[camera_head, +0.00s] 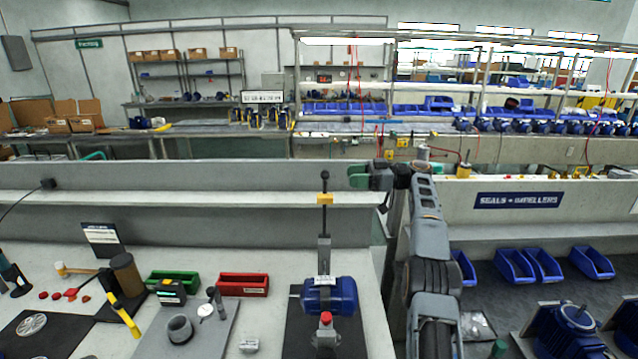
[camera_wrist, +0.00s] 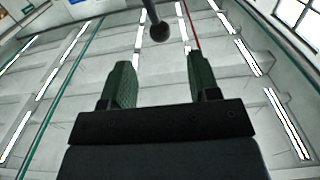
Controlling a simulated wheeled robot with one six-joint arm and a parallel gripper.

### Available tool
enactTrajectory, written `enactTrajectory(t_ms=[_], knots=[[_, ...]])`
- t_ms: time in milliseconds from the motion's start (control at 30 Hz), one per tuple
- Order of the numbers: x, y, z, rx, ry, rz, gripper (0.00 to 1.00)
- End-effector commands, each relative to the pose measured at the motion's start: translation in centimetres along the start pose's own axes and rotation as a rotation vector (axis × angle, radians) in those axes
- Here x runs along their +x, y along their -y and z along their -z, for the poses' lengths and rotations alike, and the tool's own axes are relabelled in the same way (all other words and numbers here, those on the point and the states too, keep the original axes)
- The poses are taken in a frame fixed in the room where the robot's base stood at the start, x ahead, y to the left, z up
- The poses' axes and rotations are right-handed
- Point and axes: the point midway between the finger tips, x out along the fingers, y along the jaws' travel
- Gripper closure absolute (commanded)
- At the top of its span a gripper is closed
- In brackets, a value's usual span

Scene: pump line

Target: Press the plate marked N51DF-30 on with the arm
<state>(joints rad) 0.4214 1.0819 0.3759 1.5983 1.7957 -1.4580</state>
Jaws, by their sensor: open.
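My gripper (camera_head: 358,177) is raised above the divider shelf in the head view, well above the bench and apart from everything on it. In the wrist view its two green fingers (camera_wrist: 158,66) are apart with nothing between them. A blue pump (camera_head: 343,295) sits on a dark mat under an upright press with a yellow part and a black top. A small pale plate (camera_head: 323,281) shows at the pump's top. A small light piece (camera_head: 249,345) lies on the bench to its left. I cannot read N51DF-30 on either one.
A green bin (camera_head: 174,281) and a red bin (camera_head: 243,284) stand left of the pump. A grey mat with a grey ring (camera_head: 180,329) lies in front of them. Blue bins (camera_head: 514,266) stand on the right bench. The wrist view shows the ceiling and a dark ball (camera_wrist: 160,32) on a rod.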

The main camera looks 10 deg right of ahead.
Motion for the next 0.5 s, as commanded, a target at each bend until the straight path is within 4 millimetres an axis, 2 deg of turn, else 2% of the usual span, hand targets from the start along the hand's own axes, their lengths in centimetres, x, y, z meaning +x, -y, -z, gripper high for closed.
enactTrajectory(t_ms=[33, 200, 500], knots=[[1.2, 0.0, -0.3, 0.002, 0.000, 0.002, 0.44], [4.5, 0.1, 0.0, 0.003, 0.000, 0.002, 0.44], [8.8, 0.0, 0.1, 0.004, 0.001, 0.000, 0.44]])
